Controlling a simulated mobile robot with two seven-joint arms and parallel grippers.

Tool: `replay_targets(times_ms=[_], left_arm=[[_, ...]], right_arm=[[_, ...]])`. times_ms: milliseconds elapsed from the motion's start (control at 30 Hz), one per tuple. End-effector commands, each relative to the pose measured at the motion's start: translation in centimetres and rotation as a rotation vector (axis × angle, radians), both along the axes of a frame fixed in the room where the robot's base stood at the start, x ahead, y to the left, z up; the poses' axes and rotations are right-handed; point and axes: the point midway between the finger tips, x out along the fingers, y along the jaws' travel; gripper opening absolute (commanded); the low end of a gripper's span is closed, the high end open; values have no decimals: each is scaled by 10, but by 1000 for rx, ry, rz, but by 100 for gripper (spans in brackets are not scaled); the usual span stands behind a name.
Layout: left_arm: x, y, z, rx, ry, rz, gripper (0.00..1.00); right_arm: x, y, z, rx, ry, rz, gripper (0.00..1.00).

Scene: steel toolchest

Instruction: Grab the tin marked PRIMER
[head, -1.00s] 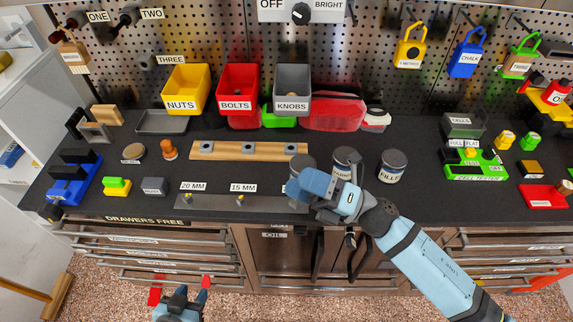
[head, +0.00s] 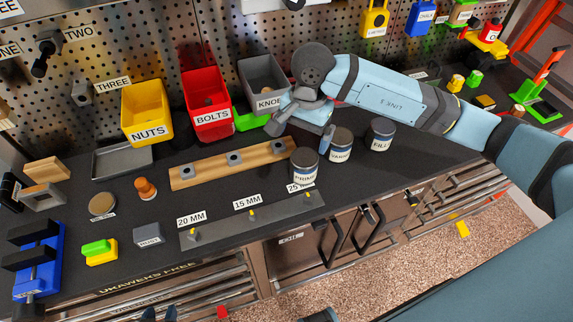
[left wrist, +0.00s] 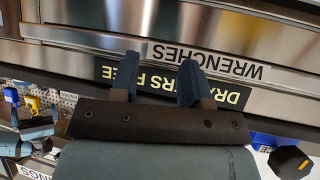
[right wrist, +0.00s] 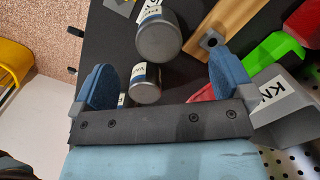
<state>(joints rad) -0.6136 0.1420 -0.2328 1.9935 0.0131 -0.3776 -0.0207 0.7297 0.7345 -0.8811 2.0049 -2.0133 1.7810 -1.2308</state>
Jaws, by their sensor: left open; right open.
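The PRIMER tin (head: 304,166), dark-lidded with a pale label, stands upright on the bench, leftmost of three tins. Beside it stand the tin whose label reads partly as VARNISH (head: 341,145) and the FILLER tin (head: 380,135). My right gripper (head: 303,125) is open and empty, pointing down behind the tins, in front of the KNOBS bin. In the right wrist view a tin that looks like PRIMER (right wrist: 158,38) lies beyond the open fingers (right wrist: 163,62), apart from them; the VARNISH tin (right wrist: 145,85) is nearer the left finger. My left gripper (left wrist: 160,62) is open and empty before the drawer fronts.
A wooden rail (head: 240,160) lies left of the tins, and a steel strip (head: 255,220) with size labels lies in front.

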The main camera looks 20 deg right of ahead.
Motion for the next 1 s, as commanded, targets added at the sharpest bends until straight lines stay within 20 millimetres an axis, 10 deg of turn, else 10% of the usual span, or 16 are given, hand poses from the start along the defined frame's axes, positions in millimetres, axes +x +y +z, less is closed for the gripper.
replay_targets(times_ms=[233, 1000], left_arm=[[0, 0, 2, 0, 0, 0, 43], [0, 2, 30, 2, -2, 6, 43]], right_arm=[[9, -20, 0, -101, -36, 20, 100], [3, -17, -106, -96, -31, 19, 100]])
